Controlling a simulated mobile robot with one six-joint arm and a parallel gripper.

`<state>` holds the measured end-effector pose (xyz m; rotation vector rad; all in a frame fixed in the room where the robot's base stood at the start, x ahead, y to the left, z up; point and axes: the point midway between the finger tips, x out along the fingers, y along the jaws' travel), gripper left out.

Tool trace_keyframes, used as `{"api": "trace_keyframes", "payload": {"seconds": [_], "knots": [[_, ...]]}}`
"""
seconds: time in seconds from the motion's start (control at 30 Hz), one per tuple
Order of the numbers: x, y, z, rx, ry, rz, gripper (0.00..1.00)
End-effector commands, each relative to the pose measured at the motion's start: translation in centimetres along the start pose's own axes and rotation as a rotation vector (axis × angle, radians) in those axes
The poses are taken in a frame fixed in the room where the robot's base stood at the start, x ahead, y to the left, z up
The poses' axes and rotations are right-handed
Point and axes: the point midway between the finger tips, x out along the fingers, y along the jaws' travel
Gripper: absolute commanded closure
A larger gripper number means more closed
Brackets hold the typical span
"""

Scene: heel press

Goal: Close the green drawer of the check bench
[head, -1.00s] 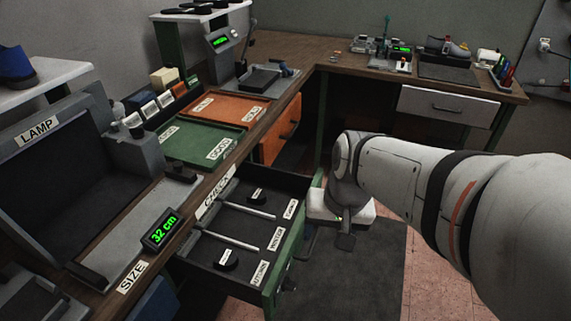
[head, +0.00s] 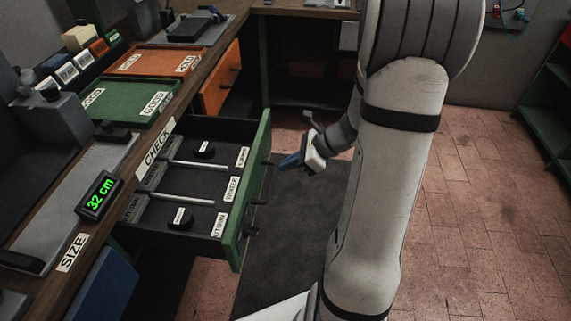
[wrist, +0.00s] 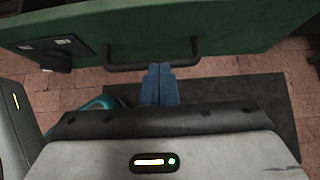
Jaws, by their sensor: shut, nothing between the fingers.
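The green drawer (head: 248,195) of the check bench is pulled out from under the CHECK label (head: 157,145). Inside are light rods, labelled compartments and small dark pieces. Its green front (wrist: 220,30) fills the top of the wrist view, with a dark bar handle (wrist: 120,67) and a dark knob (wrist: 55,62) to the left. My gripper (head: 282,163) is shut and empty, just outside the drawer front. In the wrist view its blue fingertips (wrist: 158,68) overlap the handle; I cannot tell whether they touch it.
An orange drawer (head: 219,83) stands partly open beyond the green one. A blue drawer front (head: 105,290) is at lower left. A green tray (head: 125,103) and an orange tray (head: 160,60) lie on the bench. The dark mat (head: 300,225) and tiled floor (head: 480,190) are clear.

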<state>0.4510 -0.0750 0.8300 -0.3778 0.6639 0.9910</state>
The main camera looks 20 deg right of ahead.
Motion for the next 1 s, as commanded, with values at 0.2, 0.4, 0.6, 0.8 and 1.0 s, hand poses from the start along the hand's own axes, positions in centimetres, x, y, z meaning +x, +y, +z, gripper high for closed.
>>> {"api": "trace_keyframes", "payload": {"seconds": [0.2, 0.4, 0.6, 0.8, 1.0], "knots": [[4.4, 0.1, -0.1, -0.002, 0.001, 0.006, 1.0], [6.9, 0.1, -0.1, -0.003, 0.001, 0.003, 1.0], [7.6, 0.1, 0.0, -0.004, 0.002, 0.001, 1.0], [7.5, 0.1, 0.0, -0.004, 0.002, 0.001, 1.0], [7.6, -0.1, 0.1, -0.001, 0.002, -0.002, 1.0]]}}
